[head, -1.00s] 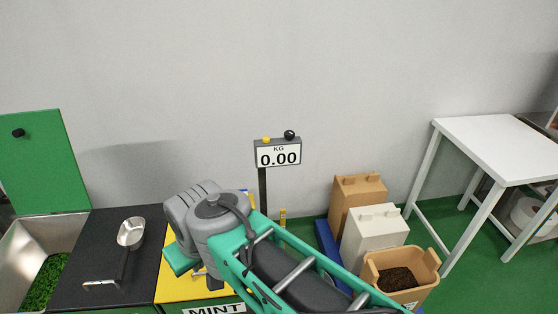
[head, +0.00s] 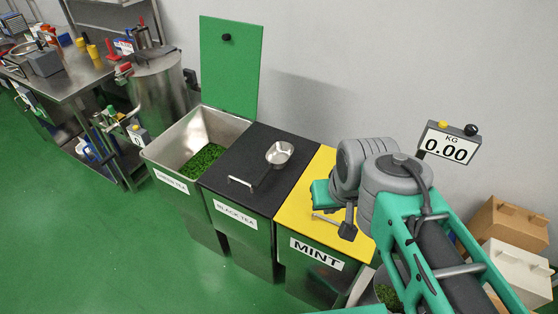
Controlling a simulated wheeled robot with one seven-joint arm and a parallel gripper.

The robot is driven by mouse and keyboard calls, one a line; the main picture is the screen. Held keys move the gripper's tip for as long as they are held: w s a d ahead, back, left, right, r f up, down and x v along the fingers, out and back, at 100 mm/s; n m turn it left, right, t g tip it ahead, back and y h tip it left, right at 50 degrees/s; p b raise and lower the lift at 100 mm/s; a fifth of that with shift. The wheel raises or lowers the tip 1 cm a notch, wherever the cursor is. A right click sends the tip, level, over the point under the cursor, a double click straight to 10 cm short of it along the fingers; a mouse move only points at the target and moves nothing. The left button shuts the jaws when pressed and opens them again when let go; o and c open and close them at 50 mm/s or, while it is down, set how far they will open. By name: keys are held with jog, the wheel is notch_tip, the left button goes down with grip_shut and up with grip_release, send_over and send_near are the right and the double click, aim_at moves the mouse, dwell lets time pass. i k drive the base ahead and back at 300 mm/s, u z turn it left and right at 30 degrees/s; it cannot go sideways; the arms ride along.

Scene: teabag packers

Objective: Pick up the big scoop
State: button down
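A metal scoop (head: 280,153) lies on the black lid of the black tea bin (head: 236,150), near its right back edge. Its bowl is bright and its dark handle points toward the front of the lid, hard to make out against the black. It is the only scoop I can make out. My gripper (head: 347,226) is small and dark at the end of my arm, over the yellow mint bin lid (head: 318,188), to the right of the scoop and apart from it. I cannot make out its fingers clearly.
The open bin (head: 158,150) with green leaves and a raised green lid (head: 229,70) stands left of the black lid. A scale display (head: 447,145) reads 0.00 at right. A steel table (head: 75,80) is at far left. Green floor (head: 90,240) is clear in front.

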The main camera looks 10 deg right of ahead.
aim_at(277, 157)
jog(key=u, duration=0.15)
jog(key=k, duration=0.65)
jog(key=u, duration=0.55)
jog(key=i, duration=0.8)
jog(key=u, duration=0.85)
jog(key=i, duration=0.9)
